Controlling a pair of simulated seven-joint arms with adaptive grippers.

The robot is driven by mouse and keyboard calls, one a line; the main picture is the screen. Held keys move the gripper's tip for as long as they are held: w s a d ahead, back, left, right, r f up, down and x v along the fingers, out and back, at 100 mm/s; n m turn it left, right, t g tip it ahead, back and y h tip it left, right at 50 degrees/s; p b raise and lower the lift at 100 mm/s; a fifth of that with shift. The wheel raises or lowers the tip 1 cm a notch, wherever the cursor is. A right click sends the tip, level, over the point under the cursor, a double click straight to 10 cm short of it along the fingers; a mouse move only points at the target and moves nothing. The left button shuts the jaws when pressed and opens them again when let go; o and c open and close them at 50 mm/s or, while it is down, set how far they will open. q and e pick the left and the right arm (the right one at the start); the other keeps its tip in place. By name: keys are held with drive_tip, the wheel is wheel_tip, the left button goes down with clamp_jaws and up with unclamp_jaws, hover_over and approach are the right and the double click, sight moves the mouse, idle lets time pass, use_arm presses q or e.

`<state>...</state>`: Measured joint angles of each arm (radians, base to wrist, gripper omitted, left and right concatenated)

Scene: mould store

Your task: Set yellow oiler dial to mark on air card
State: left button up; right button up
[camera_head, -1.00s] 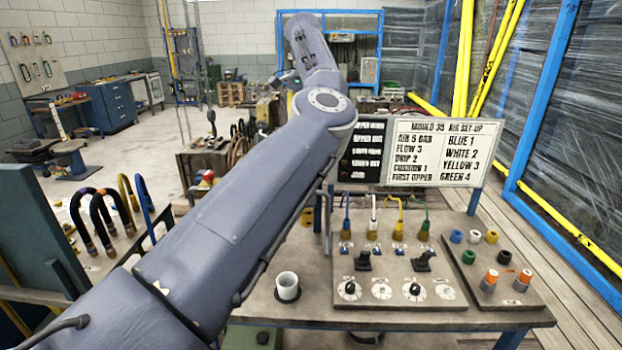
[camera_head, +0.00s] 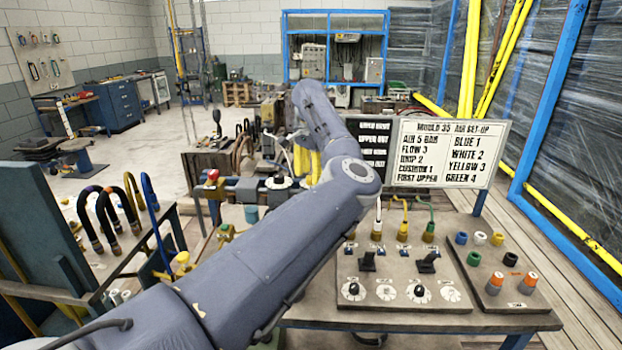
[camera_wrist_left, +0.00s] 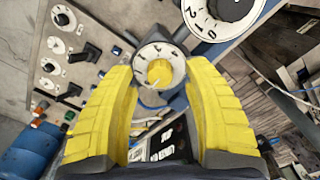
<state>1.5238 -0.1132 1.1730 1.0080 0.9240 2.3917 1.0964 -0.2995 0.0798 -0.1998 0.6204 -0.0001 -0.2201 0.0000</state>
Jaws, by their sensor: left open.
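The yellow oiler dial (camera_wrist_left: 159,73) shows in the left wrist view: a yellow knob on a round white scale. Its scale marks are too small to read surely, and the dial is not made out in the head view. My left gripper (camera_wrist_left: 158,68) is open, its yellow fingers on either side of the dial with gaps to the knob. In the head view my left gripper (camera_head: 307,165) is at the air unit behind the bench, partly hidden by my arm. The air card (camera_head: 444,152) stands on the bench and lists "DRIP 2". My right gripper is out of view.
A larger dial (camera_wrist_left: 222,12) with a black knob and numbers is close to the right fingertip. A control panel (camera_head: 375,318) with knobs and levers lies on the bench. Bent hoses (camera_head: 110,215) stand in a rack at left. A dark board (camera_head: 375,145) stands beside the card.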

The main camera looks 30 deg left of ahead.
use_arm(q)
drive_tip(key=shift+f, duration=0.65)
clamp_jaws()
